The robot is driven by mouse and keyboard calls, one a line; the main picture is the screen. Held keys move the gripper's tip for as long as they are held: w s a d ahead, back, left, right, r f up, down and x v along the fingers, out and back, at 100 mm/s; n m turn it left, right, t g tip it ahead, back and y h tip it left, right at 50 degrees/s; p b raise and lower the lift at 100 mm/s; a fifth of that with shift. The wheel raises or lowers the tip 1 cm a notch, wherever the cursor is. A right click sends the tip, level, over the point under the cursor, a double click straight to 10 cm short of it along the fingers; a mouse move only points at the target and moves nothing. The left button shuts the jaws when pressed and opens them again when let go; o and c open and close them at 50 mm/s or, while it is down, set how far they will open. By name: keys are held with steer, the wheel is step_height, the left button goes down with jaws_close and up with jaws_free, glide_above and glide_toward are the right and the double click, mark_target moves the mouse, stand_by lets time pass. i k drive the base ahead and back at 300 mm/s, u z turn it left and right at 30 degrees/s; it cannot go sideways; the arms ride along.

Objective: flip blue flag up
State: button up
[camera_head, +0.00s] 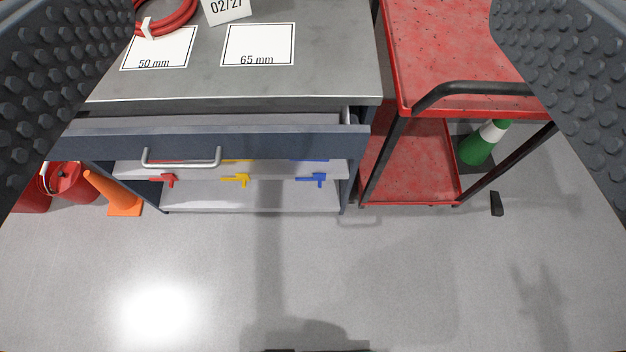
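The blue flag (313,178) is a small blue piece at the right end of a row under the workbench drawer. A yellow flag (236,180) and a red flag (163,179) sit to its left in the same row. A thin blue strip (312,160) shows just above the blue flag. My gripper (313,75) is open, its two studded dark fingers wide apart at the left and right picture edges. Nothing is between the fingers close up; the flags are well beyond them.
The grey workbench (330,75) has a drawer (255,145) with a metal handle, pulled out above the flags. A red cart (450,60) stands right. An orange cone (115,195) and red canisters (72,182) stand left. A green cone (482,143) stands behind the cart. The front floor is clear.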

mark_target(319, 177)
steer(key=z, duration=1)
steer(key=k, duration=1.4)
steer(key=u, duration=0.95)
steer(key=i, duration=1)
